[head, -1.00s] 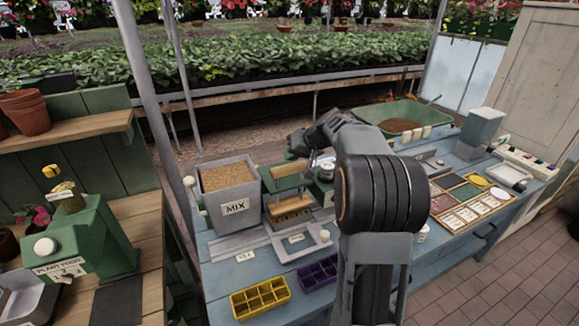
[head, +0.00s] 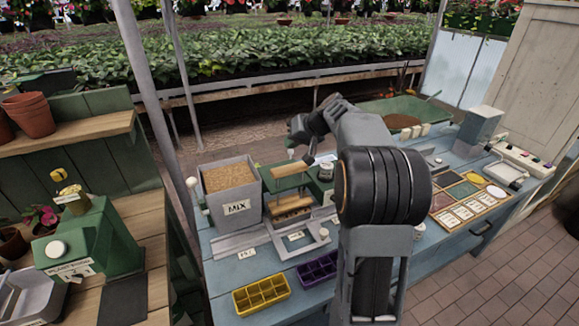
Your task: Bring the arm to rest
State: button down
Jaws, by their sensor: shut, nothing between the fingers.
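My arm rises in the front middle of the head view and bends away toward the back of the blue bench. My gripper (head: 308,157) is at its far end, dark and small in the picture, above the bench near the green press (head: 290,190) with wooden bars. It is shut and holds nothing. It hangs apart from the press as far as I can see. My own arm hides part of the bench behind it.
The grey MIX bin (head: 230,192) stands left of the press. A yellow tray (head: 261,295) and a purple tray (head: 317,269) lie at the bench's front. A green tub of soil (head: 402,121) and a sectioned colour board (head: 470,198) are to the right. A green machine (head: 90,245) stands at left.

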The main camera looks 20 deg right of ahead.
dwell(0.5)
jog(key=s+f, duration=0.1)
jog(key=s+f+m+g, duration=0.1)
jog(key=f, duration=0.1)
jog(key=s+f+m+h, duration=0.1)
jog(key=f, duration=0.1)
jog(key=shift+s+d+g, duration=0.1)
jog(key=shift+d+g, duration=0.15)
jog(key=shift+g, duration=0.05)
jog(key=s+a+n+h, duration=0.1)
jog(key=s+a, duration=0.3)
jog(key=s, duration=0.4)
jog(key=s+a+f+n+g+h, duration=0.1)
jog(key=s+a, duration=0.3)
jog(key=s, duration=0.4)
jog(key=s+a+f+n+h, duration=0.1)
jog(key=s+a+n+h, duration=0.1)
jog(key=s+a, duration=0.3)
jog(key=s, duration=0.3)
jog(key=shift+s+g, duration=0.25)
jog(key=shift+g, duration=0.05)
